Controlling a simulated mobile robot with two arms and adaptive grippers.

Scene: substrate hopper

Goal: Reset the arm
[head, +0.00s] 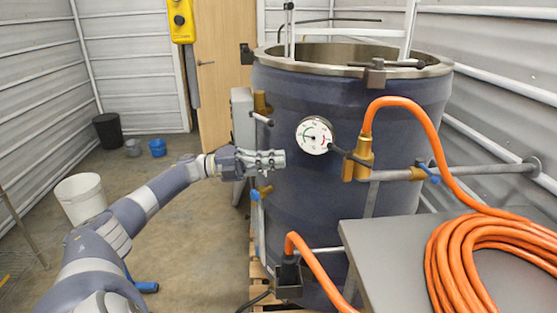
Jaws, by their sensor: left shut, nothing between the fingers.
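My left arm reaches in from the lower left. Its gripper (279,160) is shut and empty, pointing right in front of the large dark blue hopper (390,195). In the picture the fingertips lie left of and below the round white gauge (314,135); I cannot tell whether they touch the hopper wall. A small lever valve (262,118) sits above the gripper, and a valve with a blue handle (255,194) sits below it. My right gripper is not in view.
A grey table (385,255) with a coiled orange hose (475,260) stands at the lower right. A brass fitting (358,160) and a pipe (480,169) stick out of the hopper. A white bucket (80,198) stands at left. The floor between is mostly clear.

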